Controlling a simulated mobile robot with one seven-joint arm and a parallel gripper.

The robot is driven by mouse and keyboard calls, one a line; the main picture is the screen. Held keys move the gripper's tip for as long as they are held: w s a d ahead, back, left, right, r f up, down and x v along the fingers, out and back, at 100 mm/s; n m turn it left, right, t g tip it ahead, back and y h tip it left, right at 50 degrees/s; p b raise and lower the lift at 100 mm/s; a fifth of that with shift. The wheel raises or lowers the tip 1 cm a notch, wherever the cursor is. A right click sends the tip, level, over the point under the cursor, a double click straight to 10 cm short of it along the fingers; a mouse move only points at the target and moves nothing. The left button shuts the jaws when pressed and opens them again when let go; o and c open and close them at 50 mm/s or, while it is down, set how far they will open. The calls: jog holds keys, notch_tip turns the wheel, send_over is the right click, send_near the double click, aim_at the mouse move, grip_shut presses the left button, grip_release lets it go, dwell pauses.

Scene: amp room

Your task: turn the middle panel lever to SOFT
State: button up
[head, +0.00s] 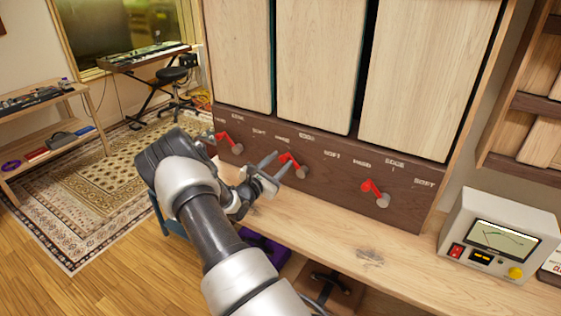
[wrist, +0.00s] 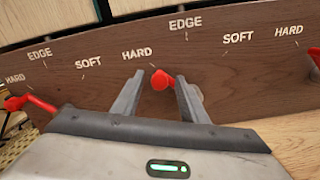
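The middle panel lever (head: 288,159) is red with a grey round pivot, on the dark brown panel under the middle pale wood door. Its red end points up and left, toward the HARD mark. In the wrist view the red knob (wrist: 159,80) shows between the two fingertips, and most of its arm and pivot is hidden behind the right finger. My gripper (head: 281,160) is open, with one finger on each side of the knob; it also shows in the wrist view (wrist: 160,76). I cannot tell whether either finger touches it. The middle SOFT label (wrist: 238,38) is to the right.
A left lever (head: 228,139) and a right lever (head: 373,190), both red, flank the middle one. A wooden bench (head: 330,232) runs below the panel. A meter box (head: 500,238) stands on it at the right.

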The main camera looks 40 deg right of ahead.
jog(key=shift+w+d, duration=0.15)
jog(key=shift+d, duration=0.35)
grip_shut()
